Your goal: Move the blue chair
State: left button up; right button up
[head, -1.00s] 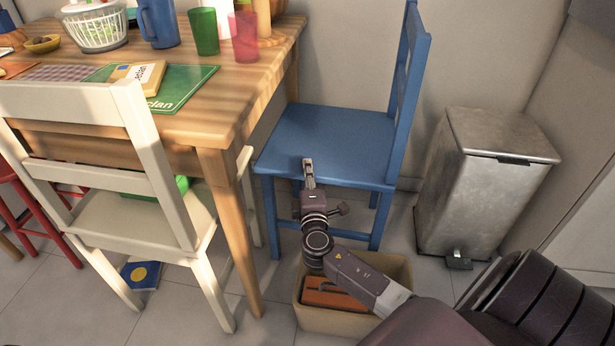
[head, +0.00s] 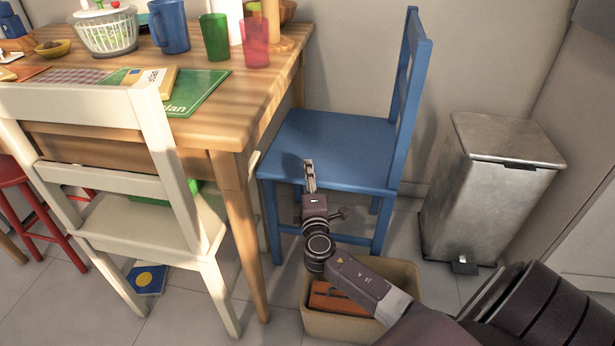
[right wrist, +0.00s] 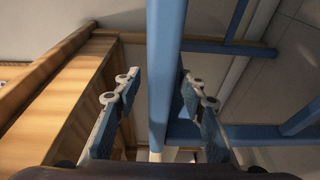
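The blue chair (head: 335,140) stands upright on the tiled floor to the right of the wooden table, its back on the right side. My right gripper (head: 309,164) is at the chair's front seat edge, fingertips showing against the seat. In the right wrist view, a blue bar of the chair (right wrist: 165,60) runs between the two fingers of the right gripper (right wrist: 160,90). The fingers are apart, with a gap visible on the bar's left; contact on its right cannot be told. My left gripper is not in view.
A tan bin (head: 345,326) with an orange item sits below my right arm. A metal pedal bin (head: 490,195) stands right of the chair. The wooden table (head: 240,110) and a white chair (head: 150,225) are on the left. The wall is close behind.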

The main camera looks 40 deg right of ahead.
jog(key=v, duration=1.2)
jog(key=shift+s, duration=0.1)
